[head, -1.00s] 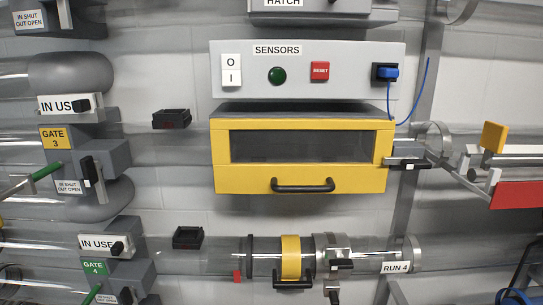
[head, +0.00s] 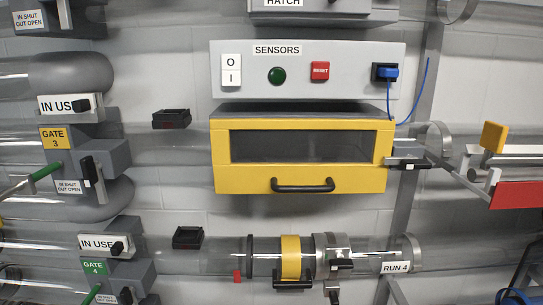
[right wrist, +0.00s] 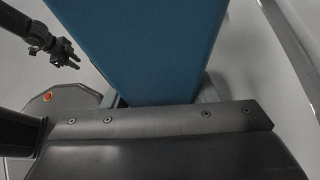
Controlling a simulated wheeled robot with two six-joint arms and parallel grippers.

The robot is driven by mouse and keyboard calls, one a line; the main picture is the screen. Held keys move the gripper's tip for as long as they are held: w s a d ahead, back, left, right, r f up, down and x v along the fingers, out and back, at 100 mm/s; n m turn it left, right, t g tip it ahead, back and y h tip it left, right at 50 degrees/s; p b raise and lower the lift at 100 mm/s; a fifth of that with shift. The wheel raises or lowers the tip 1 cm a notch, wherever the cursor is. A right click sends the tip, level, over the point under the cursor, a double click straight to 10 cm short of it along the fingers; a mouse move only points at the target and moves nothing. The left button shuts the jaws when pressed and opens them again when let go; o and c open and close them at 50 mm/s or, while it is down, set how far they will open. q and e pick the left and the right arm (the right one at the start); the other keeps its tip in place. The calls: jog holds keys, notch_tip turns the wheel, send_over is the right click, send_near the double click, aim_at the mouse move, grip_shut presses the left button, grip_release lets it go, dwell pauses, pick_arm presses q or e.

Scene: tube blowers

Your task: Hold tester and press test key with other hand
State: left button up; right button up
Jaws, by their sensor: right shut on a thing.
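A large blue body (right wrist: 145,45), which I take to be the tester, fills the upper middle of the right wrist view. My right gripper (right wrist: 150,118) is shut on it, with its dark bolted part across the lower half. The tester's face and test key are hidden. My left gripper (right wrist: 66,57) shows small at the upper left of that view, apart from the blue body, its fingers spread with nothing seen between them. Neither gripper nor the tester shows in the head view.
In the head view a sensors panel (head: 345,85) with a red reset button (head: 320,72) stands above a yellow box (head: 225,180). Gate 3 and gate 4 fittings line the left. Clear tubes run across the wall, with a yellow band (head: 291,257) on the lower one.

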pick_arm(q)
grip_shut()
dwell(1.0)
